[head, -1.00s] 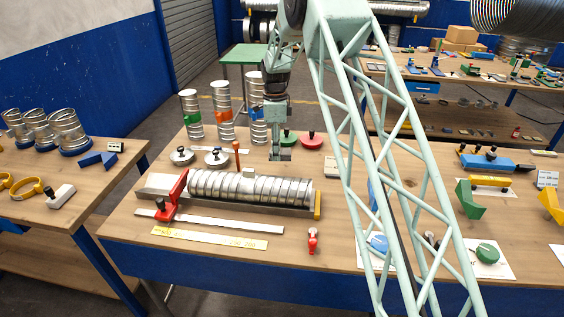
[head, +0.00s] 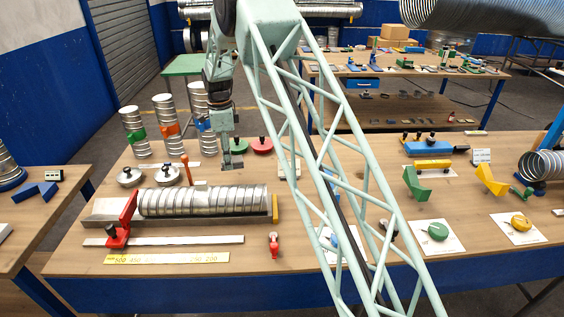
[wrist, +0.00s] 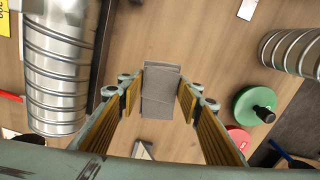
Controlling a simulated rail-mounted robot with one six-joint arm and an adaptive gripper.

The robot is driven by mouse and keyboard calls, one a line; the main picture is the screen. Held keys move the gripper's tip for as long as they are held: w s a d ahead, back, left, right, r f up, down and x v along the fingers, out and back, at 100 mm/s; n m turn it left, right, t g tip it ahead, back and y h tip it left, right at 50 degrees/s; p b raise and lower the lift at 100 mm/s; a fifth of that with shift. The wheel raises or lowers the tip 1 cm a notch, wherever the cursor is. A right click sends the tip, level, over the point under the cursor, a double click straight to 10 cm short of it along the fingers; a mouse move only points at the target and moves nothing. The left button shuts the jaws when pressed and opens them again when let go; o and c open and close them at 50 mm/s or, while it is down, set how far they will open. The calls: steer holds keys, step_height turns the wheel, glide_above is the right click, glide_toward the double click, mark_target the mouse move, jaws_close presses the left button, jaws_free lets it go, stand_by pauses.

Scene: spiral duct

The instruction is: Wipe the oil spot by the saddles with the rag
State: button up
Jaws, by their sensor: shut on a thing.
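My gripper (head: 232,163) hangs over the bench, behind the right part of the spiral duct, near the red and green round pieces. In the wrist view its fingers (wrist: 160,100) are shut on a grey folded rag (wrist: 160,88). A green angled piece (head: 416,184) and a yellow one (head: 491,179), which look like the saddles, stand on the right half of the bench, well away from my gripper. I cannot make out the oil spot now; my lattice arm covers part of the bench left of the saddles.
The silver duct (head: 205,201) lies in a holder with a red clamp (head: 121,222). Upright duct pieces (head: 165,128) stand at the back left. A blue tool (head: 435,149) lies behind the saddles. White cards with a green piece (head: 437,231) and a yellow piece (head: 520,222) lie in front.

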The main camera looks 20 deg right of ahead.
steer(key=s+r+n+b, duration=0.1)
steer(key=s+n, duration=0.1)
steer(key=shift+d+r+n, duration=0.1)
steer(key=shift+n, duration=0.2)
steer(key=shift+s+d+r+n+b, duration=0.15)
steer(key=shift+s+r+n+b, duration=0.8)
steer(key=shift+s+n, duration=1.35)
steer(key=shift+s+d+r+n+b, duration=0.1)
steer(key=shift+s+r+n+b, duration=0.9)
steer(key=shift+s+n, duration=1.25)
steer(key=shift+s+d+r+n+b, duration=0.15)
steer(key=shift+s+r+n+b, duration=0.8)
steer(key=shift+s+n, duration=1.3)
steer(key=shift+w+d+n, duration=0.15)
steer(key=shift+w+n, duration=0.2)
steer(key=shift+n, duration=0.05)
